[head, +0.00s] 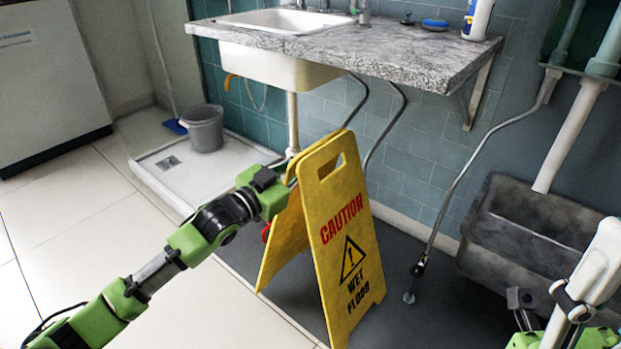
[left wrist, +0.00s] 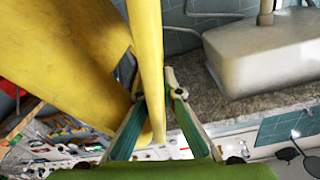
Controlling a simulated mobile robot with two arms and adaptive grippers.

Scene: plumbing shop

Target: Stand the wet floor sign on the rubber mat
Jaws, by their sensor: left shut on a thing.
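The yellow wet floor sign (head: 345,240) is upright with its two panels spread like an A, its lettered face toward me. It is over the dark grey rubber mat (head: 440,325); I cannot tell whether all its feet touch it. My left gripper (head: 284,180) is shut on the sign near its top, its fingertips partly hidden by the panel. In the left wrist view the fingers (left wrist: 156,88) are on both sides of a yellow panel edge (left wrist: 148,50). My right arm shows at the lower right of the head view; its fingers are not clear.
A stone counter (head: 400,55) with a sink (head: 282,20) overhangs behind the sign. A grey bucket (head: 204,128) stands in a white shower tray (head: 230,168) at left. A grey trough (head: 525,235) and a metal pipe (head: 450,200) are at right. Pale tiles at left are clear.

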